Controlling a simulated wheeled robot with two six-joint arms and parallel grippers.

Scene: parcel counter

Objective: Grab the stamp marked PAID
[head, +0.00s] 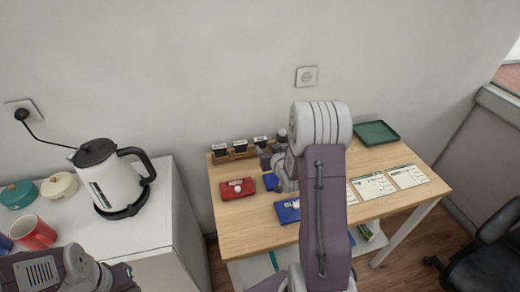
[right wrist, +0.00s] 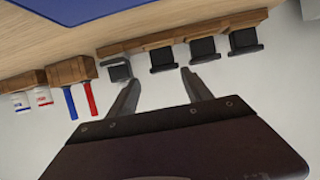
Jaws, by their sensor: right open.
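A wooden rack (head: 233,156) at the table's back left holds dark stamps with white labels: a left one (head: 220,150), a middle one (head: 240,146) and a right one (head: 260,141). The labels are too small to read, so I cannot tell which is PAID. In the right wrist view, the rack (right wrist: 185,36) shows several black stamps. My right gripper (right wrist: 160,79) is open and empty, its fingertips apart from the rack, with one stamp (right wrist: 163,59) beyond the gap. My left arm is at the lower left in the head view; its fingers do not show.
Paper forms (head: 373,186) and a green tray (head: 376,132) are at the right. A kettle (head: 112,182) stands on the white cabinet.

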